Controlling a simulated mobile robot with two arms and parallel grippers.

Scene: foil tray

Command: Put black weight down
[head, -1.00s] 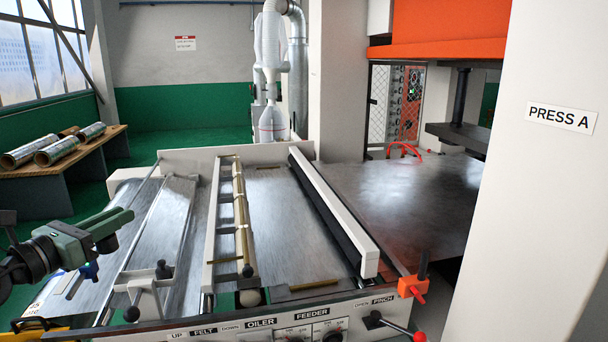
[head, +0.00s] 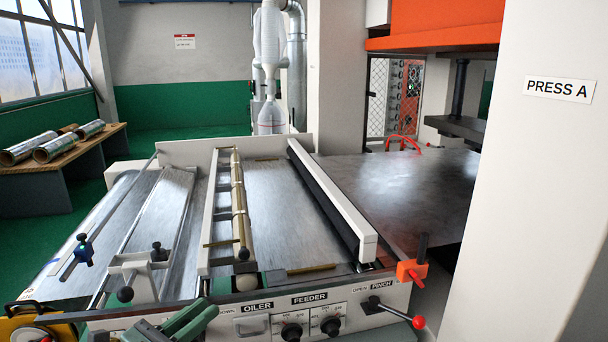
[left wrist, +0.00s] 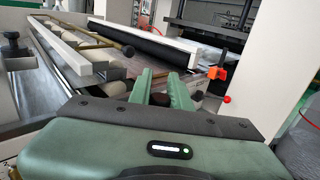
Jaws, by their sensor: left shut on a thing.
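My left gripper (head: 190,322) is at the bottom edge of the head view, in front of the machine's control panel, and is partly cut off. In the left wrist view its two green fingers (left wrist: 160,82) point forward toward the machine. They are shut on a small dark thing, which looks like the black weight (left wrist: 158,99). Most of the weight is hidden by the fingers and the gripper's body. My right gripper is not in view.
The feeder's panel (head: 255,327) has knobs and a red-tipped pinch lever (head: 419,322). A brass-coloured roller bar (head: 239,205) and a white beam (head: 330,198) cross the metal sheet. An orange clamp (head: 411,272) stands at the right corner. Foil rolls (head: 55,150) lie on a bench at left.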

